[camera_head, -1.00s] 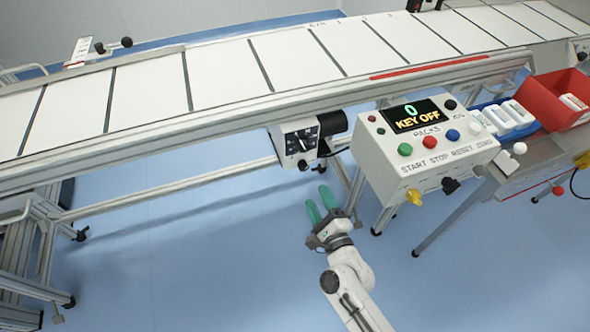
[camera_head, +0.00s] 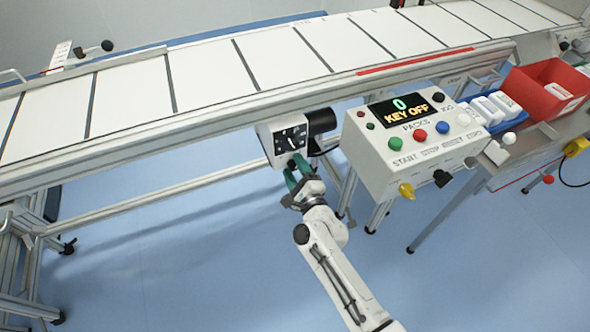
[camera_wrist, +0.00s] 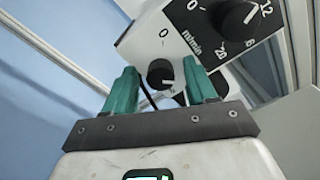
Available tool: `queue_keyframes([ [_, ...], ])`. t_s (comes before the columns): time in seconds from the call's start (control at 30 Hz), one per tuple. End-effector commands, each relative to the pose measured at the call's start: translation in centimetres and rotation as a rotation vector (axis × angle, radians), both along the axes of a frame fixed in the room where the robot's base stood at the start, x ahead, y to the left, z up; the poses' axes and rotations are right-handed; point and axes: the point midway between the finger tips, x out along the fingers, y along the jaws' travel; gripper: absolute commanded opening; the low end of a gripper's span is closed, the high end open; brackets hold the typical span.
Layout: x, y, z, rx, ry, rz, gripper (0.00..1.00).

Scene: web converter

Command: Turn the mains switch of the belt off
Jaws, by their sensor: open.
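The belt's drive box (camera_head: 283,141) hangs under the conveyor in the head view, and its white face also shows in the wrist view (camera_wrist: 150,40). In the head view my fingertips largely cover this switch. My gripper (camera_head: 296,166) is open, its green fingers pointing up at the box. In the wrist view the fingers of my gripper (camera_wrist: 160,66) stand left and right of the switch; contact cannot be told.
A larger speed dial (camera_wrist: 238,18) marked m/min sits above the switch. The control panel (camera_head: 405,150), reading "KEY OFF", stands right of my gripper. The conveyor belt (camera_head: 205,80) runs above. A red bin (camera_head: 545,88) is at far right. Floor left of my arm is clear.

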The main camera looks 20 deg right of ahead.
Motion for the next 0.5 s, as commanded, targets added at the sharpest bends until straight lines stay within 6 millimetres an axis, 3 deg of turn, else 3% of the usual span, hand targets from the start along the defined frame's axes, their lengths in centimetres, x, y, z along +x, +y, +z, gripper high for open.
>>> queue_keyframes([
  [0.1, -0.02, 0.0, 0.02, 0.0, 0.0, 0.0, 0.55],
  [0.5, -0.04, 0.02, 0.01, 0.0, 0.0, 0.0, 0.17],
])
